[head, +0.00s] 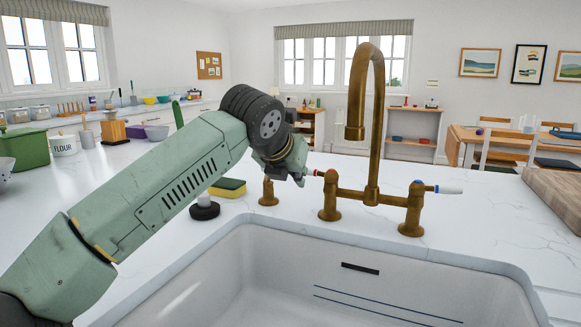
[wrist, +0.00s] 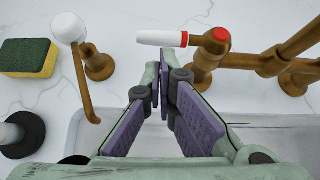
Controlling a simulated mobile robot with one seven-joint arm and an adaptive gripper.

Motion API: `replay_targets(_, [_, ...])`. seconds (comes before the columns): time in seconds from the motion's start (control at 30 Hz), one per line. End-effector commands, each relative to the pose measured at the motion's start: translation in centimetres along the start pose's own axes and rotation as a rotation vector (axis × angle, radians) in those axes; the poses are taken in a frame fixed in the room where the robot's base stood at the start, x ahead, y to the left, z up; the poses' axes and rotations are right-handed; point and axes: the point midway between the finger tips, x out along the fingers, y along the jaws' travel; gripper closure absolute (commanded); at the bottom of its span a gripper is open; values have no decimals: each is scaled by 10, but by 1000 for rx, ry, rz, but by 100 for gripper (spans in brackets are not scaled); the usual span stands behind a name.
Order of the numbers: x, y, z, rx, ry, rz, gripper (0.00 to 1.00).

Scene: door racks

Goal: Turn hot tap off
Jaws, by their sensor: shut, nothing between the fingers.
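The hot tap is the brass valve with a red cap (wrist: 217,40) and a white lever (wrist: 161,38) pointing left in the wrist view. In the head view the hot tap (head: 329,190) is the left valve of the brass bridge faucet, its lever partly hidden by my gripper. My gripper (wrist: 165,72) is shut and empty, its fingertips just below the lever in the wrist view. I cannot tell whether they touch it. In the head view my gripper (head: 300,180) is left of the valve. No water shows below the spout (head: 355,133).
The cold tap (head: 417,187) with a blue cap stands to the right. A white-topped brass fixture (wrist: 68,28) stands left of the hot tap. A sponge (wrist: 29,58) and a black-based plug (head: 204,208) lie left. The white sink (head: 260,265) is in front.

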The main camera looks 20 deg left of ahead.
Motion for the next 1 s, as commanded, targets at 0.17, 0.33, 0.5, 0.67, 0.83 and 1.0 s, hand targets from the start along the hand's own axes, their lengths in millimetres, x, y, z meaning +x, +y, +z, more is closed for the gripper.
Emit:
replay_targets(0.17, [8,0,4,0,0,-1,100])
replay_targets(0.33, [8,0,4,0,0,-1,100])
replay_targets(0.5, [9,0,4,2,0,-4,100])
replay_targets(0.67, [17,2,9,29,0,-42,100])
replay_targets(0.83, [18,2,9,35,1,-46,100])
replay_targets(1.0, [19,2,9,35,1,-45,100])
